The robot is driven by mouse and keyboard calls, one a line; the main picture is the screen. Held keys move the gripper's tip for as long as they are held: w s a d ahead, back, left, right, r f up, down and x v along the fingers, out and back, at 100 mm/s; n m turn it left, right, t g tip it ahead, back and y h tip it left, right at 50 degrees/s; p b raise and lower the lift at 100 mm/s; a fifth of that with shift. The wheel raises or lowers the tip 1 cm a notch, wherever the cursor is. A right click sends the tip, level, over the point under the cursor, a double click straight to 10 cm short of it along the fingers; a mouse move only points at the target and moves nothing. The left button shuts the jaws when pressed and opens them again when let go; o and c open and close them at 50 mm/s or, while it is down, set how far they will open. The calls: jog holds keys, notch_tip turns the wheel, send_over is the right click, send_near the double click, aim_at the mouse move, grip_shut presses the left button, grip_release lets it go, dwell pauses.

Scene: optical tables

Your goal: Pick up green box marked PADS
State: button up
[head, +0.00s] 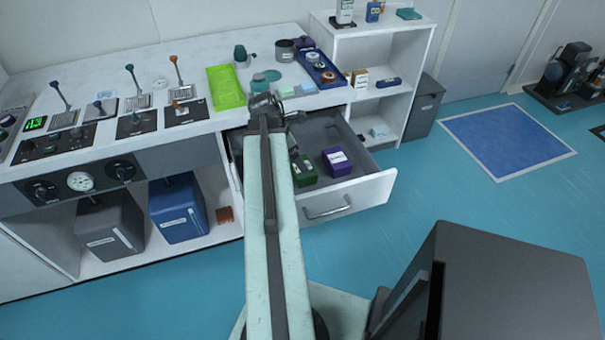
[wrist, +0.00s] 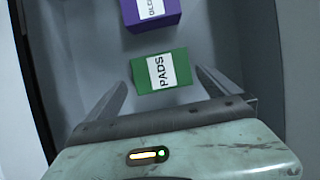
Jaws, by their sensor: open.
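The green box marked PADS (wrist: 178,71) lies in the open grey drawer, its white label facing up in the wrist view. It also shows in the head view (head: 304,171), partly hidden behind my arm. My gripper (wrist: 163,78) is open, its two fingers to the left and right of the green box's near part, with gaps between fingers and box. Nothing is held.
A purple box (head: 337,162) lies beside the green box in the drawer (head: 372,186); in the wrist view it is just beyond. The drawer walls rise around them. A counter (head: 150,58) with levers and containers stands behind. A shelf unit (head: 385,109) is to the right.

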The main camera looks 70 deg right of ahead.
jog(key=shift+b+x, duration=1.3)
jog(key=shift+x, duration=0.05)
jog(key=b+x, duration=0.5)
jog(key=shift+w+a+f, duration=0.25)
jog(key=shift+w+a, duration=0.15)
jog(key=shift+s+d+f, duration=0.1)
jog(key=shift+f, duration=0.05)
jog(key=shift+r, duration=0.2)
jog(key=c, duration=1.1)
notch_tip(320, 180, up, 10)
jog(key=p, duration=1)
jog(key=shift+r, duration=0.2)
